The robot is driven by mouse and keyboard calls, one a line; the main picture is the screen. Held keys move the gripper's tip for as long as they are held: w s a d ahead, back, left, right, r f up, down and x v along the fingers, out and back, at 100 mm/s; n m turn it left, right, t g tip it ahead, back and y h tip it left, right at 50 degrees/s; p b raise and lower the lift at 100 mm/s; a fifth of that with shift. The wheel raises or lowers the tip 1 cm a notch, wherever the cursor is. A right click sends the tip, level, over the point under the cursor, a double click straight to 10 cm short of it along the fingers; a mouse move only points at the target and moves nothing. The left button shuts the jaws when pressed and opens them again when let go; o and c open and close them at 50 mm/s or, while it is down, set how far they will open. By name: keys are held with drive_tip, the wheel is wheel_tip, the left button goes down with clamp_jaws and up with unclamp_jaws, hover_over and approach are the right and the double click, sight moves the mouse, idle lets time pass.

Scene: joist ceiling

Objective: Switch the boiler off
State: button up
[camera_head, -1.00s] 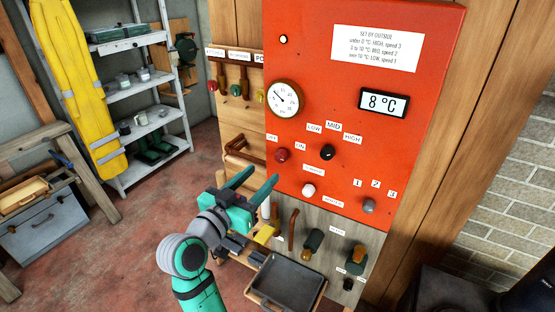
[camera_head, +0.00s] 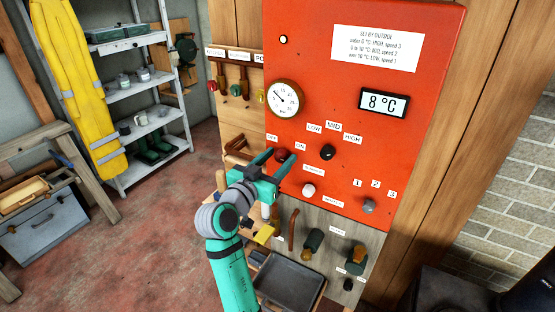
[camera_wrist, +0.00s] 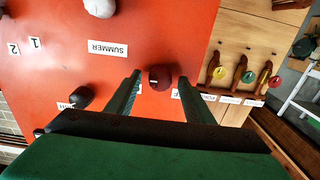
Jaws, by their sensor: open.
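The boiler panel (camera_head: 400,160) is a red upright board. Its dark red knob (camera_head: 284,154) sits at the lower left, with the OFF label (camera_head: 271,138) and ON label (camera_head: 300,146) above it. The knob also shows in the wrist view (camera_wrist: 160,77). My gripper (camera_head: 282,157) is open, its two green fingers pointing at the panel, one on each side of the knob. In the wrist view the knob sits between the fingertips with a gap on both sides. A small pale lamp (camera_head: 283,39) is at the top left.
A black knob (camera_head: 327,152) under LOW, MID, HIGH, a white knob (camera_head: 308,190) and a grey knob (camera_head: 369,206) are nearby. A gauge (camera_head: 285,98) and an 8 °C display (camera_head: 384,103) sit above. A dark tray (camera_head: 290,281) is below. Shelves (camera_head: 145,90) stand left.

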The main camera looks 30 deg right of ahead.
drive_tip(key=c, duration=1.1)
drive_tip(key=shift+o, duration=0.2)
drive_tip(key=shift+n, duration=0.3)
drive_tip(key=n, duration=0.3)
drive_tip(key=shift+a+n, duration=0.1)
drive_tip(key=shift+n, duration=0.2)
drive_tip(key=n, duration=0.4)
drive_tip(key=shift+w+f, duration=0.1)
drive_tip(key=n, duration=0.5)
drive_tip(key=shift+w+f+n, duration=0.1)
drive_tip(key=shift+f+n, duration=0.05)
drive_tip(key=shift+n, duration=2.15)
